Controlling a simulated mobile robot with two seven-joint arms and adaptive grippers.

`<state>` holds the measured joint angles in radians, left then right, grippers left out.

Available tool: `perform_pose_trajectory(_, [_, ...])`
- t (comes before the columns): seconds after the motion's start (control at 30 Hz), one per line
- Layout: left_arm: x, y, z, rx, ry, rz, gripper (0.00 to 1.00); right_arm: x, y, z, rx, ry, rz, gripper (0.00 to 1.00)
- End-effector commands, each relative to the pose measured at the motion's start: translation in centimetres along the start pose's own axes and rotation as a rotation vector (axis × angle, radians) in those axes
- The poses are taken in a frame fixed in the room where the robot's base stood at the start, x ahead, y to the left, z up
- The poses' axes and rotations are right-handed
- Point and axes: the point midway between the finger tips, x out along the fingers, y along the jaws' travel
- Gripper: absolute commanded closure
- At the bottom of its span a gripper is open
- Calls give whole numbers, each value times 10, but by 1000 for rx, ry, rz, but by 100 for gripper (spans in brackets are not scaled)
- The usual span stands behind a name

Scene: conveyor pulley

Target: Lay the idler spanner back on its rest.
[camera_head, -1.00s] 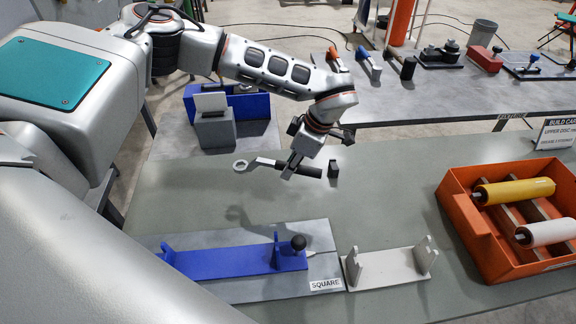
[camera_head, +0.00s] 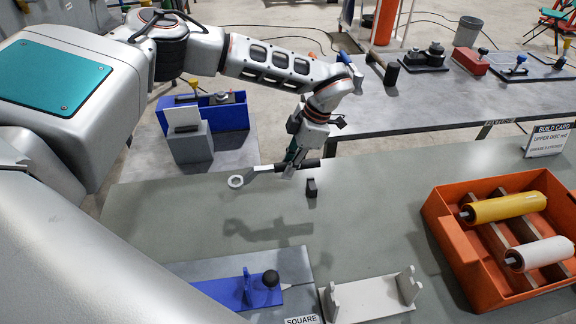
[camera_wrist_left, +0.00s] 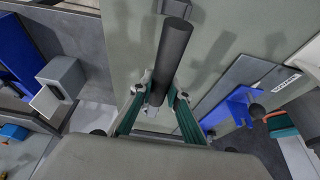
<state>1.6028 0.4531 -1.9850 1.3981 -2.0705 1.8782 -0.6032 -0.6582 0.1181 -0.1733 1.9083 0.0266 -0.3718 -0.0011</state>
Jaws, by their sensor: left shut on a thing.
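The idler spanner, with a pale ring end (camera_head: 236,181) and a dark round handle (camera_head: 309,163), is in my left gripper (camera_head: 292,170). The gripper is shut on it near where the pale shank meets the handle. The spanner lies roughly level above the grey bench, with its shadow apart from it. In the left wrist view the handle (camera_wrist_left: 174,50) points up the picture between the fingertips (camera_wrist_left: 161,97); the ring end is hidden there. A small dark block (camera_head: 311,187) stands on the bench just below the handle; I cannot tell if it is part of the rest. My right gripper is out of view.
An orange crate (camera_head: 437,216) with yellow and white rollers stands at the right. A blue bracket (camera_head: 228,291) and a pale cradle (camera_head: 372,300) are at the front. A grey box (camera_head: 190,146) and blue bin (camera_head: 231,117) stand behind left. The middle of the bench is clear.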

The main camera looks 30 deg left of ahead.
Motion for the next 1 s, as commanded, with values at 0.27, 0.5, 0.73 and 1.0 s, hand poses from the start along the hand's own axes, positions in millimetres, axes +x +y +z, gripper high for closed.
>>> perform_pose_trajectory(0.27, [18, 0, 6, 0, 1, -1, 100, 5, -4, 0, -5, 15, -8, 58])
perform_pose_trajectory(0.5, [42, 0, 16, 0, 1, -1, 100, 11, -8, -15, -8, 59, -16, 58])
perform_pose_trajectory(0.73, [55, 0, 21, 0, -1, 0, 100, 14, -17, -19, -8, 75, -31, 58])
perform_pose_trajectory(1.0, [56, 0, 21, 0, -1, 0, 100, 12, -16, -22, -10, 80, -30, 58])
